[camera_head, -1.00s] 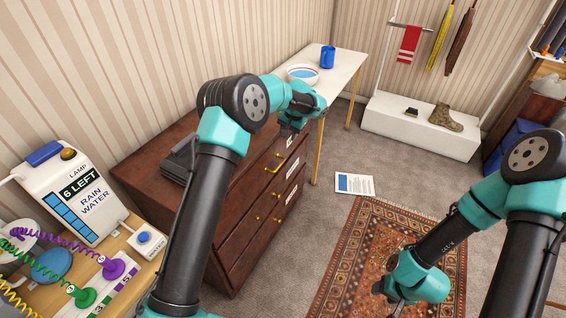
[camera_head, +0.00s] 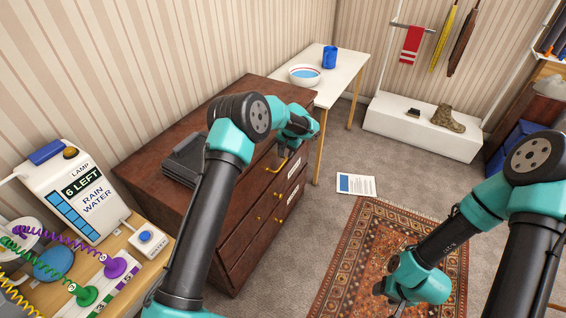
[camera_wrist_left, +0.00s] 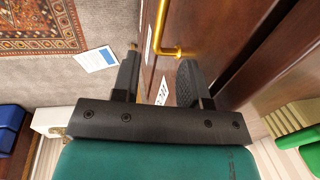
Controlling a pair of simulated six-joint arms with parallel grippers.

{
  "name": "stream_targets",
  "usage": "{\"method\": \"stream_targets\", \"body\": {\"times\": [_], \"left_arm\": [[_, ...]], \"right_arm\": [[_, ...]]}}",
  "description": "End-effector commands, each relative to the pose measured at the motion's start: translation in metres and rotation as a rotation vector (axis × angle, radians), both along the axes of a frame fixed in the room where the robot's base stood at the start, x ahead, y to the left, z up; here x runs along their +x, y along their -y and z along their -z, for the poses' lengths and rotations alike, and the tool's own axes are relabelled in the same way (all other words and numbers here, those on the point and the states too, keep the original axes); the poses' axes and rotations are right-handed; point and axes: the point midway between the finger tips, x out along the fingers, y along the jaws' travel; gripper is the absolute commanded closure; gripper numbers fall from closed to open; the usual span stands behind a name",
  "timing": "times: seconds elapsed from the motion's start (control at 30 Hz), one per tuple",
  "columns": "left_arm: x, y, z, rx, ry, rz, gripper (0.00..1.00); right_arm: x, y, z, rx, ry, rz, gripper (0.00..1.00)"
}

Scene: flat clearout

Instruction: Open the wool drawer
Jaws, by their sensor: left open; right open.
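A dark brown wooden dresser (camera_head: 178,205) stands left of centre with drawers, brass handles and white labels. The label text is too small to read, so I cannot tell which drawer is the wool one. The drawer fronts look flush. My left gripper (camera_head: 287,150) is open at the dresser's upper front; the arm hides part of the dresser. In the left wrist view my left gripper (camera_wrist_left: 160,82) has its fingers apart, with a brass handle (camera_wrist_left: 176,52) just beyond and between the tips. My right gripper (camera_head: 392,294) is open and empty above the rug.
A dark folded item (camera_head: 184,158) lies on the dresser top. A white table (camera_head: 333,73) with a bowl (camera_head: 305,74) and a blue mug (camera_head: 329,57) stands behind it. A patterned rug (camera_head: 345,265) and a paper sheet (camera_head: 356,185) lie on the open floor.

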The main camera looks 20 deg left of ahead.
Motion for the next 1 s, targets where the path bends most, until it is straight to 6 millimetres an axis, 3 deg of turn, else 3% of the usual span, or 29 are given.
{"method": "stream_targets", "body": {"times": [0.2,0.43,0.83,1.0], "left_arm": [[0.001,-0.008,0.038,0.0,-0.002,-0.001,0.6],[0.003,-0.013,0.068,-0.001,-0.002,-0.001,0.6],[0.004,-0.015,0.075,0.0,0.0,-0.001,0.6],[0.004,-0.014,0.075,0.0,0.0,-0.001,0.74]], "right_arm": [[0.0,0.0,0.0,0.0,0.0,0.0,0.47],[0.0,0.0,0.0,0.0,0.0,0.0,0.47],[0.0,0.0,0.0,0.0,0.0,0.0,0.47],[0.0,0.0,0.0,0.0,0.0,0.0,0.47]]}}
